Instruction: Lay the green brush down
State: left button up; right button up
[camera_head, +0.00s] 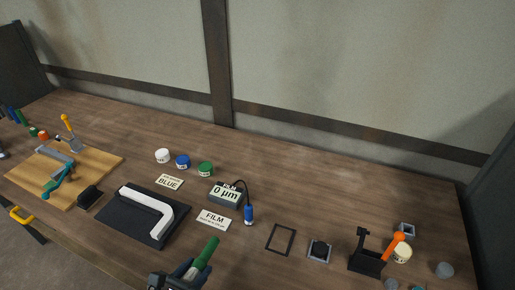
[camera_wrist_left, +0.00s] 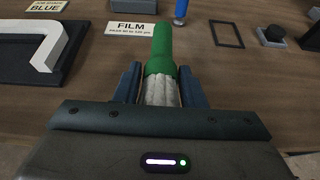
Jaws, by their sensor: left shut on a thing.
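The green brush (camera_head: 207,253) is in my left gripper (camera_head: 186,273) near the front edge of the table in the head view. In the left wrist view the brush (camera_wrist_left: 161,48) sits between the two fingers of the left gripper (camera_wrist_left: 160,88), its green handle pointing away and its pale bristle part nearest me. The left gripper is shut on it. The brush is tilted in the head view; whether it touches the table I cannot tell. My right gripper is not in view.
A black mat (camera_head: 118,218) with a white angled piece (camera_head: 158,216) lies left of the brush. The FILM card (camera_head: 213,219) and gauge (camera_head: 226,193) with its blue probe (camera_head: 248,215) lie beyond. A thin black frame (camera_head: 281,239) and black holder (camera_head: 367,262) stand right. Bare wood lies between the brush and the frame.

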pick_arm(q)
jog(key=w+a+r+n+y, duration=0.1)
jog(key=w+r, duration=0.2)
jog(key=w, duration=0.5)
jog(key=shift+w+a+r+y, duration=0.2)
jog(key=shift+w+r+y, duration=0.05)
jog(key=shift+w+y, duration=0.1)
jog(key=w+a+r+n+y, duration=0.1)
jog(key=w+r, duration=0.1)
jog(key=w+r+n, duration=0.1)
jog(key=w+r, duration=0.1)
jog(key=w, duration=0.1)
jog(key=w+a+r+y, duration=0.1)
jog(key=w+r, duration=0.1)
jog(key=shift+w+a+n+t+y+b, duration=0.25)
jog(key=shift+a+n+t+y+b, duration=0.1)
jog(key=shift+n+t, duration=0.05)
jog(key=shift+w+a+r, duration=0.15)
jog(key=shift+w+r, duration=0.1)
jog(key=shift+r, duration=0.1)
